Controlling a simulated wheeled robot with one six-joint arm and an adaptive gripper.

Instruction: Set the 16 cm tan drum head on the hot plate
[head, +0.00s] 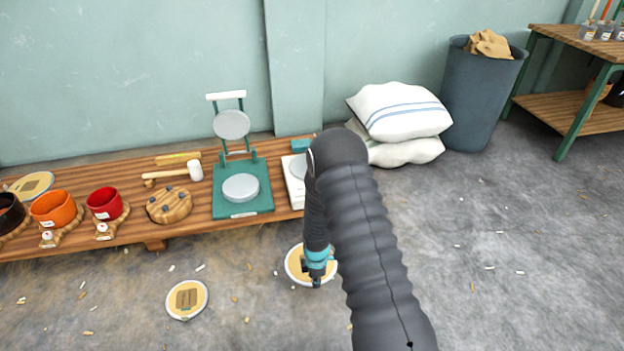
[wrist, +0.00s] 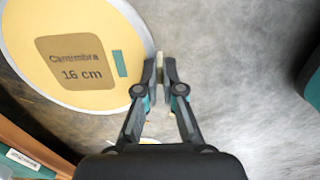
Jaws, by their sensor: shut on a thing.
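The tan drum head (wrist: 105,35), labelled "Cantimbra 16 cm", fills the upper left of the wrist view. It has a pale rim. My gripper (wrist: 160,70) is shut on a pale piece at its right edge. In the head view the drum head (head: 294,266) lies partly behind my gripper (head: 317,278), in front of the bench; I cannot tell if it touches the floor. A green hinged press with a round grey plate (head: 241,188) stands on the bench with its upper plate raised; it looks like the hot plate.
A white scale-like device (head: 292,180) sits right of the press, partly hidden by my arm. Orange (head: 53,208) and red (head: 104,203) drums, a mallet (head: 172,174) and a wooden block (head: 169,206) are left of it. Another tan disc (head: 187,299) lies on the floor.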

